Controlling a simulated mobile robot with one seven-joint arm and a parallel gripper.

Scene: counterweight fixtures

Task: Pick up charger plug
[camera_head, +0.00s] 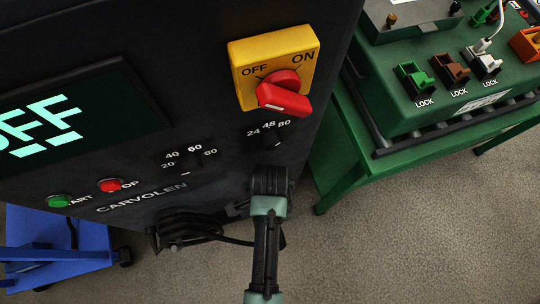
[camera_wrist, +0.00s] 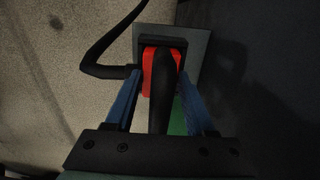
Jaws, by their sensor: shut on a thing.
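The charger plug (camera_wrist: 163,90) shows in the wrist view as a black body with red (camera_wrist: 148,72) around it, in front of a grey plate (camera_wrist: 198,45). My gripper (camera_wrist: 161,82) has one blue finger on each side of the plug and is shut on it. Whether the plug is still seated in the plate's dark opening cannot be told. In the head view my gripper (camera_head: 269,182) is low at the front of the black charger cabinet (camera_head: 110,235), and the plug is hidden there.
A black cable (camera_wrist: 103,70) runs by the left finger. The cabinet carries a yellow switch box (camera_head: 240,75) with a red knob (camera_head: 283,95), a display reading OFF (camera_head: 40,130) and buttons. A green bench (camera_head: 345,150) stands right, a blue cart (camera_head: 60,245) left. Floor is clear at lower right.

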